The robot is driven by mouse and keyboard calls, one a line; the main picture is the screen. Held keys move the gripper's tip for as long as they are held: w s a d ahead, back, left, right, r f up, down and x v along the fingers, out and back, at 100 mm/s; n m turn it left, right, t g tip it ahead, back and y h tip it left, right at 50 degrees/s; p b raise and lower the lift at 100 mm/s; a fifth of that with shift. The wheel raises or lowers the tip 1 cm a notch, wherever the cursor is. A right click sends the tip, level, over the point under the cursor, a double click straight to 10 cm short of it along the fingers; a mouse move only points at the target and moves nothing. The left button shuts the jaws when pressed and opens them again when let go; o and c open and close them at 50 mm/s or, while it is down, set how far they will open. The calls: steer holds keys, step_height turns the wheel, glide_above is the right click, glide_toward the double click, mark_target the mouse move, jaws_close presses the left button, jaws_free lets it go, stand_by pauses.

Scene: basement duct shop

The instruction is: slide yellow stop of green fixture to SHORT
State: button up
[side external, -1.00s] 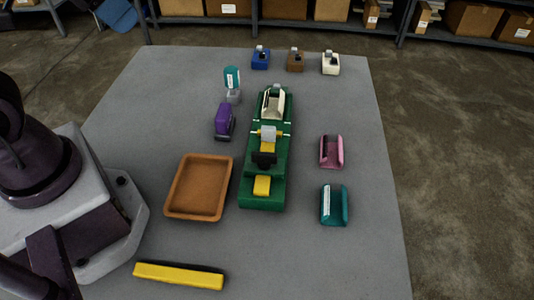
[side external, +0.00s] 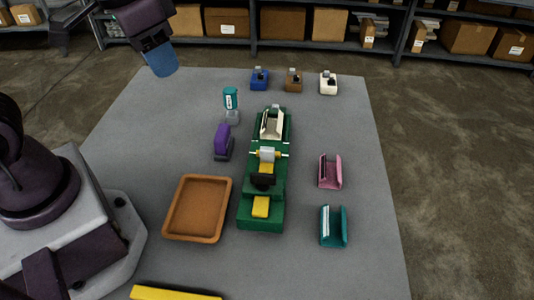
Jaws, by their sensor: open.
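The green fixture (side external: 247,190) stands lengthwise in the middle of the table. A yellow block (side external: 261,206) sits at its near end, and another yellow piece (side external: 267,168) shows mid-fixture between a black knob (side external: 263,181) and a grey roller (side external: 267,154). I cannot tell which yellow part is the stop, and no SHORT marking is legible. A cream-coloured holder (side external: 272,124) is at the far end. My gripper (side external: 162,62) is open, high at the upper left and well apart from the fixture. A blue translucent shape shows at its end; its finger details are unclear.
A brown tray (side external: 170,222) lies left of the fixture, with a purple stapler (side external: 221,140) and teal-capped bottle (side external: 231,98) beyond. Pink (side external: 331,172) and teal (side external: 333,227) holders stand right. Tape dispensers (side external: 293,80) line the back. A yellow bar (side external: 172,293) lies at the front.

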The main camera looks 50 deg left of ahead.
mark_target(267, 148)
steer(key=w+d+f+m+g, duration=0.1)
steer(key=w+d+f+m, duration=0.25)
steer(key=w+f, duration=0.4)
steer(key=w+d+f+m+g, duration=0.2)
steer(key=w+d+f+m, duration=0.1)
steer(key=w+f+m, duration=0.4)
steer(key=f, duration=0.3)
steer(key=f+n, duration=0.1)
steer(key=f, duration=0.3)
steer(key=w+f+n, duration=0.1)
steer(key=f, duration=0.3)
steer(key=shift+a+n, duration=0.2)
steer(key=shift+n, duration=0.05)
jaws_close()
